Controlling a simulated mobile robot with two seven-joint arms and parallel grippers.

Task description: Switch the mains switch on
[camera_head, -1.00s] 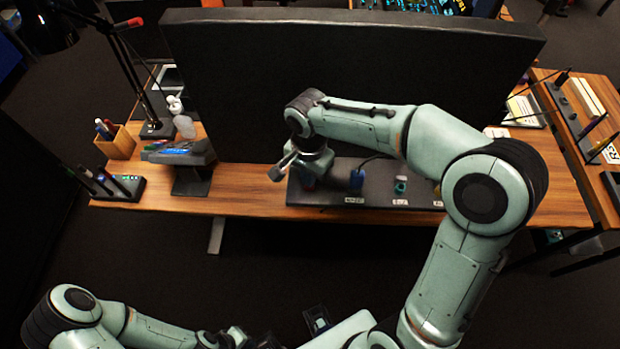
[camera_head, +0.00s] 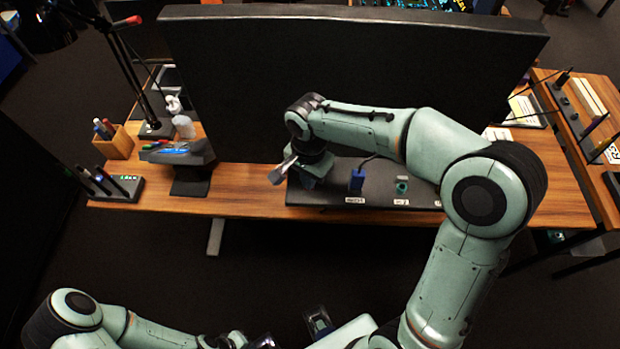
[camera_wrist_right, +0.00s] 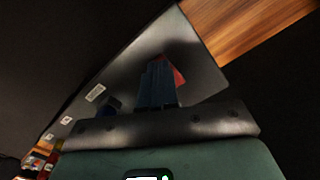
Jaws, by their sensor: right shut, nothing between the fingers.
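The dark panel (camera_head: 425,196) lies on the desk below the large black screen. My right gripper (camera_head: 308,182) points down at the panel's left end, shut and empty. In the right wrist view its fingers (camera_wrist_right: 157,85) stand close against a red part (camera_wrist_right: 179,75) on the panel and partly hide it. The red part may be the mains switch; its on or off position cannot be told, nor whether the fingers touch it. My left gripper (camera_head: 262,341) is only partly in view at the bottom edge, well away from the panel.
A blue block (camera_head: 356,180) with a cable and a grey-green knob (camera_head: 402,185) stand on the panel right of my right gripper. The black screen (camera_head: 350,90) rises close behind. A pen holder (camera_head: 114,142) and a small shelf (camera_head: 190,178) stand further left.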

